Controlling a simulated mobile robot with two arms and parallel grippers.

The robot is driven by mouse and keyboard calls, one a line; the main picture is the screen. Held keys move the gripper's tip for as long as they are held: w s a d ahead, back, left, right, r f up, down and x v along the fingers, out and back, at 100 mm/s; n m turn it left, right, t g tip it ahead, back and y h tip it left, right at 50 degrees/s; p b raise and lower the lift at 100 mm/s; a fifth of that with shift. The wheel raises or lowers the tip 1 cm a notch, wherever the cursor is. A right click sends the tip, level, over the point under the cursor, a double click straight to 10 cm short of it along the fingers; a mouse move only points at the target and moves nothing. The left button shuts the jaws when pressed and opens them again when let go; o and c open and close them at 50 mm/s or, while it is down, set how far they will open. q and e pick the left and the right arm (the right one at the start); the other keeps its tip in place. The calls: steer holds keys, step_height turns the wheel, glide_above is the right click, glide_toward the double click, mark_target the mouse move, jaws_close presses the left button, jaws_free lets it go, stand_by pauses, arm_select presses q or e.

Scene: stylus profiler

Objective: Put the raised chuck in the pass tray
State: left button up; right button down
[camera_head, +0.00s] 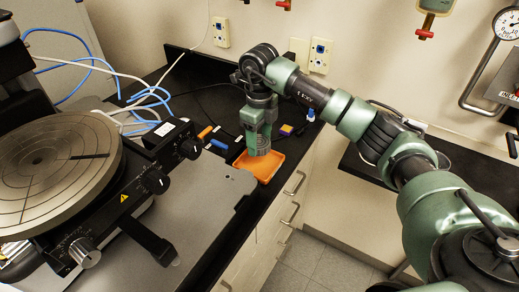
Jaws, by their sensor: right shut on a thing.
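My right gripper (258,150) points down over the orange tray (270,176), the only tray I can make out. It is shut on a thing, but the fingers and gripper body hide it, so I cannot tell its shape. Whether that thing touches the tray floor is also unclear. The tray is shallow, with a low rim, and lies on the black bench top near its front edge. A large round grey plate (45,170) with ring and cross lines sits on the profiler at the left. My left gripper is not in view.
The black profiler control box with knobs (155,181) stands left of the tray. Blue and orange tools (212,138) lie just behind the tray. A blue-capped bottle (311,115) and a small yellow-blue block (286,130) stand behind it. Drawers (290,211) drop below the bench edge.

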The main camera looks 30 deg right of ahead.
mark_target(259, 153)
step_height(259, 153, down, 4)
steer(key=shift+f+p, duration=0.25)
steer(key=shift+p, duration=0.3)
steer(key=shift+f, duration=0.3)
steer(key=shift+f, duration=0.1)
steer(key=shift+f, duration=0.15)
steer(key=shift+c, duration=2.3)
jaws_free()
steer(key=shift+r, duration=0.2)
